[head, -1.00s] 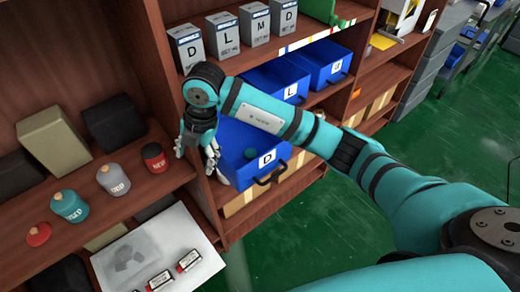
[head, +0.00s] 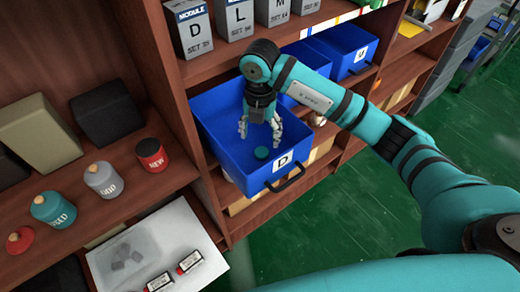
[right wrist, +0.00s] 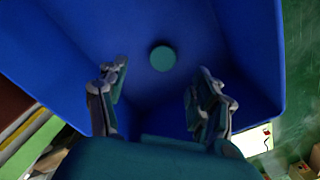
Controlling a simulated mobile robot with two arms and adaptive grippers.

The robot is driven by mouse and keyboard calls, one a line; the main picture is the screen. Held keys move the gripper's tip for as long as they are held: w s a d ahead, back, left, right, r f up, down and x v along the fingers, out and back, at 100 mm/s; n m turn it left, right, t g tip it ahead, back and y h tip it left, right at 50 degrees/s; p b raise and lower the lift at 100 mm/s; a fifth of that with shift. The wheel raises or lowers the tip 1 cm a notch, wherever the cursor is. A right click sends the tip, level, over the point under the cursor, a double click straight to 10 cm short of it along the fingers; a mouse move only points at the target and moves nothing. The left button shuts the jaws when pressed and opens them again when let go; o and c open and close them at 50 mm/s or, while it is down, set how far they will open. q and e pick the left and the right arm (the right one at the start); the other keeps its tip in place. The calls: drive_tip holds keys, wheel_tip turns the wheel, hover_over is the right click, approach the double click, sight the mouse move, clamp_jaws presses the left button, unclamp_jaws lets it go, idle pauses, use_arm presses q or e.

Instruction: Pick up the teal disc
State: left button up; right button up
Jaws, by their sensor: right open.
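The teal disc (head: 262,152) lies on the floor of the blue bin marked D (head: 215,108), near its front wall. It also shows in the right wrist view (right wrist: 162,58), beyond the fingertips and roughly centred between them. My right gripper (head: 259,130) points down into the bin, above and apart from the disc. Its two fingers are spread, with nothing between them, as the right wrist view (right wrist: 160,85) shows. My left gripper is not in view.
The bin's walls surround my right gripper. Other blue bins (head: 345,45) stand to the right, partly behind my arm. Boxes (head: 190,28) marked with letters stand on the shelf above. Several small bottles (head: 103,179) stand on the left shelf beside a white sheet (head: 150,235).

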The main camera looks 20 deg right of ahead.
sight(262, 152)
drive_tip(key=shift+s+d+f+p, duration=0.1)
drive_tip(key=shift+s+f+p, duration=0.15)
drive_tip(key=shift+f, duration=0.4)
drive_tip(key=shift+s+f+p, duration=0.1)
drive_tip(key=shift+f+p, duration=0.25)
drive_tip(key=shift+f, duration=0.25)
wheel_tip(262, 152, down, 4)
drive_tip(key=shift+w+d+r+p, duration=0.1)
drive_tip(key=shift+w+r+p, duration=0.1)
drive_tip(key=shift+p, duration=0.3)
drive_tip(key=shift+f, duration=0.2)
drive_tip(key=shift+c, duration=0.6)
drive_tip(key=c, duration=0.7)
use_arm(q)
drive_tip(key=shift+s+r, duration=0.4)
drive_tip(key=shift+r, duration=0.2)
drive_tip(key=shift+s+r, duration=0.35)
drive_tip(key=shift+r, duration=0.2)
use_arm(e)
drive_tip(key=shift+c, duration=0.5)
